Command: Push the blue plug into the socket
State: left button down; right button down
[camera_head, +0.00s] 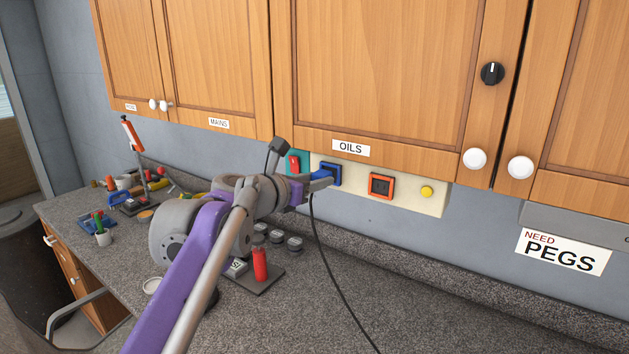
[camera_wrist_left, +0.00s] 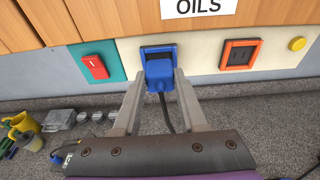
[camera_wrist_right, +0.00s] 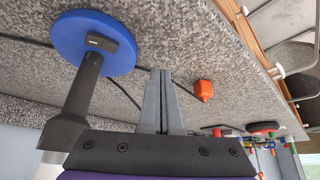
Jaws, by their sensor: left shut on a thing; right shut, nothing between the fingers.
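The blue socket (camera_head: 336,174) is a blue-framed outlet on the cream wall panel under the OILS label; it also shows in the left wrist view (camera_wrist_left: 146,50). My left gripper (camera_head: 320,180) is shut on the blue plug (camera_wrist_left: 159,75), directly in front of this socket. The plug covers the lower middle of the socket, and a dark cord hangs from it. Whether the plug is in contact or partly inserted I cannot tell. My right gripper (camera_wrist_right: 161,75) is shut and empty above the speckled counter, and is not visible in the head view.
An orange-framed socket (camera_head: 381,186) and a yellow button (camera_head: 427,192) sit to the right on the panel. A red switch (camera_wrist_left: 95,67) on a teal plate is to the left. Cabinets hang above. A blue disc (camera_wrist_right: 94,46) and orange piece (camera_wrist_right: 204,90) are near my right gripper.

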pick_arm(q)
jog(key=shift+w+d, duration=0.4)
jog(key=shift+w, duration=0.25)
pick_arm(e)
jog(key=shift+w+r, duration=0.1)
jog(key=shift+r, duration=0.05)
pick_arm(q)
jog(key=shift+c, duration=1.9)
grip_release()
jog(key=v, duration=1.1)
jog(key=shift+b, duration=0.45)
pick_arm(e)
jog(key=shift+s+f, duration=0.35)
jog(key=shift+f, duration=0.4)
